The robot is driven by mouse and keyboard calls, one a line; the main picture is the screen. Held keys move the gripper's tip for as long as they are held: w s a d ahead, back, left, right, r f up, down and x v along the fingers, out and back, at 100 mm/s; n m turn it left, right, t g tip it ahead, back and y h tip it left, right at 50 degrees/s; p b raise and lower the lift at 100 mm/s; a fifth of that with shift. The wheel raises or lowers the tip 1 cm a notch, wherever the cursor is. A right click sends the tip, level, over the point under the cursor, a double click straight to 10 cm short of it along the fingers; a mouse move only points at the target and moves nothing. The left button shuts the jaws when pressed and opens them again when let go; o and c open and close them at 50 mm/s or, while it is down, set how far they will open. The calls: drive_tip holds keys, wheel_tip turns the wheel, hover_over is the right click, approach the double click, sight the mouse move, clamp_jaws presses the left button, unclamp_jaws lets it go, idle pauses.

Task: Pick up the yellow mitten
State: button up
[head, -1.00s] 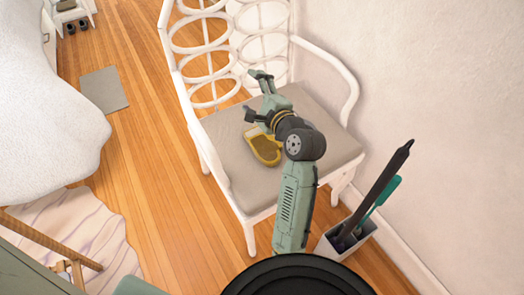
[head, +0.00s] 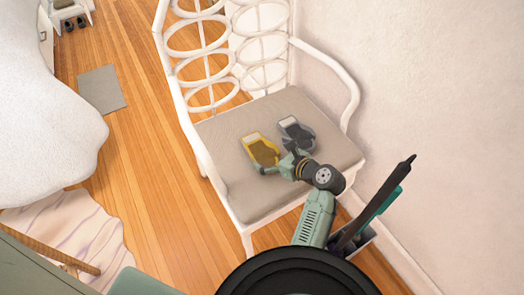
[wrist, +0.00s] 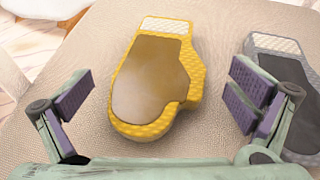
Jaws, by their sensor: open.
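The yellow mitten (head: 261,149) lies flat on the grey-beige seat of a white chair in the head view. In the wrist view the mitten (wrist: 150,80) has a yellow quilted edge, a brown middle and a pale cuff at the far end. My gripper (wrist: 160,100) is open, with its purple-padded fingers apart to the left and right of the mitten's near part. Nothing is between the pads in a grip. In the head view my gripper (head: 279,165) is at the mitten's near end.
A grey mitten (head: 296,134) lies just right of the yellow one, and in the wrist view it is close behind my right finger (wrist: 285,85). The white chair (head: 215,165) has a ring-patterned back and armrests. A bin with long-handled items (head: 375,210) stands right of my arm.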

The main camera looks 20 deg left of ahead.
sight(263, 150)
drive_tip(key=x, duration=0.3)
drive_tip(key=shift+a+f, duration=0.1)
drive_tip(key=shift+f, duration=0.05)
drive_tip(key=c, duration=1.1)
